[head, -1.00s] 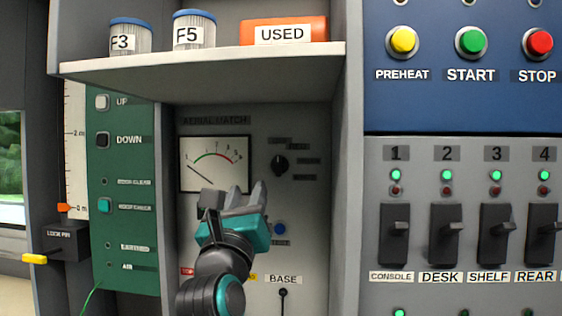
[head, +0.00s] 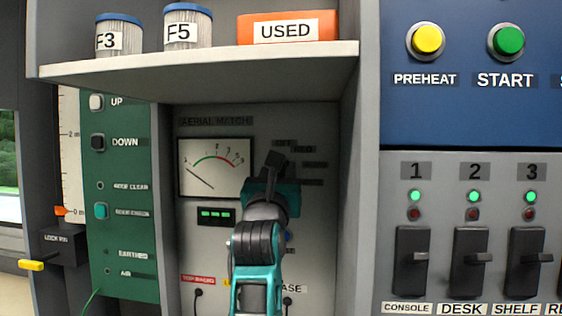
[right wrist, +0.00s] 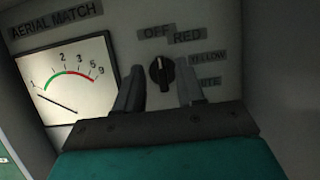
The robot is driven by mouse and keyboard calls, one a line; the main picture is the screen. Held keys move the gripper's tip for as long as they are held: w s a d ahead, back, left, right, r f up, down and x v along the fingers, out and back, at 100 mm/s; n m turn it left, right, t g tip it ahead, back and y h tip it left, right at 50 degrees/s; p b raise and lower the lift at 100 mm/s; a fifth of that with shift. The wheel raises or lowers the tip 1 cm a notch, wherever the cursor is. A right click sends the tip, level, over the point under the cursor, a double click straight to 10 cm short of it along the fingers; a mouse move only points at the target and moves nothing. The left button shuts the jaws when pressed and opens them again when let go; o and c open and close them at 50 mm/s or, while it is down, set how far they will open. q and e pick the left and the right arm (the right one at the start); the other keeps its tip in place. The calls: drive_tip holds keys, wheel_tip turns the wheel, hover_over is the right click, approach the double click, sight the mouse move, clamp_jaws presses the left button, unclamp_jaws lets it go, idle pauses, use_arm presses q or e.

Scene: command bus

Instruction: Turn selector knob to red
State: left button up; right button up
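The black selector knob (right wrist: 161,72) is on the grey panel in the right wrist view. Its white mark points up, close to the OFF label (right wrist: 155,33). The RED label (right wrist: 187,36) is up and right of it, with YELLOW (right wrist: 208,56) and a partly covered label below that. My right gripper (right wrist: 160,66) is open, with one finger on each side of the knob in this view; I cannot tell if they touch it. In the head view my right gripper (head: 272,162) is in front of the knob and hides it. My left gripper is not in view.
A meter (head: 215,167) is left of my right gripper. A shelf (head: 200,65) with two jars and an orange USED box (head: 288,29) overhangs the recess. A grey side wall (head: 358,200) stands close on the right, with switches (head: 413,262) beyond it.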

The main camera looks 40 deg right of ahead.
sight(283, 170)
drive_tip(key=shift+x, duration=1.3)
drive_tip(key=shift+c, duration=0.4)
clamp_jaws()
